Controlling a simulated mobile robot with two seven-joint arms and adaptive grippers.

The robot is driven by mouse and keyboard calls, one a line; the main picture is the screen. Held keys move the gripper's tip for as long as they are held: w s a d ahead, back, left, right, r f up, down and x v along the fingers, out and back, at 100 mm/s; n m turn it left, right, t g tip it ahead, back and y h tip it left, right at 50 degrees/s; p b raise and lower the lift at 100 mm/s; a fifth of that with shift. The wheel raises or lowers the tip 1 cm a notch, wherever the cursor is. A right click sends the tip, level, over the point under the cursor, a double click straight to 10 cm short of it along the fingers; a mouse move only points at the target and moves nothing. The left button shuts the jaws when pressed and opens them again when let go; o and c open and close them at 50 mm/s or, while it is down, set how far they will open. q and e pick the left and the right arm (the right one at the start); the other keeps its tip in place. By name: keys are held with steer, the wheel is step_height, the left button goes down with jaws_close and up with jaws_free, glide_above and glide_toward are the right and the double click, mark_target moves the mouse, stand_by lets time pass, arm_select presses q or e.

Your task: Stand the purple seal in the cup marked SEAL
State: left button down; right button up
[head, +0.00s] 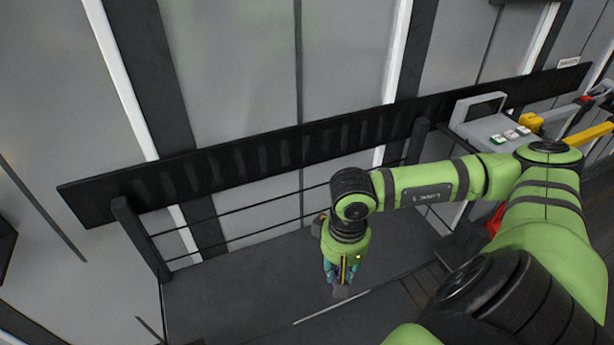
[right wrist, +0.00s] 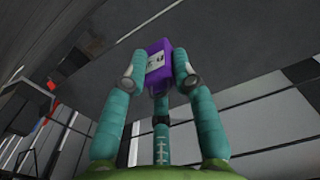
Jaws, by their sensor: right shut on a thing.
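My right gripper (head: 338,289) hangs in front of the black rail, above the dark floor, pointing down. In the right wrist view its teal fingers (right wrist: 159,80) are shut on the purple seal (right wrist: 155,62), a small block with a pale label on its face. The marking on the label is too small to read. In the head view the seal is mostly hidden by the fingers, with only a hint of purple. I cannot make out a cup marked SEAL in either view. My left gripper is not in view.
A long black shelf-like board (head: 230,160) runs along the wall. A grey device with a screen (head: 487,122) stands at its right end, beside yellow items (head: 530,122). A red object (head: 496,219) sits behind my right arm. The dark floor (head: 240,285) left of the gripper is clear.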

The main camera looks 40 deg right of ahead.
steer(key=p, duration=0.2)
glide_above(307, 282)
step_height(307, 282, down, 5)
steer(key=shift+r, duration=0.1)
step_height(307, 282, down, 4)
steer(key=shift+r+p, duration=0.2)
steer(key=shift+p, duration=0.5)
steer(key=shift+f, duration=0.35)
steer(key=shift+f, duration=0.15)
steer(key=o, duration=1)
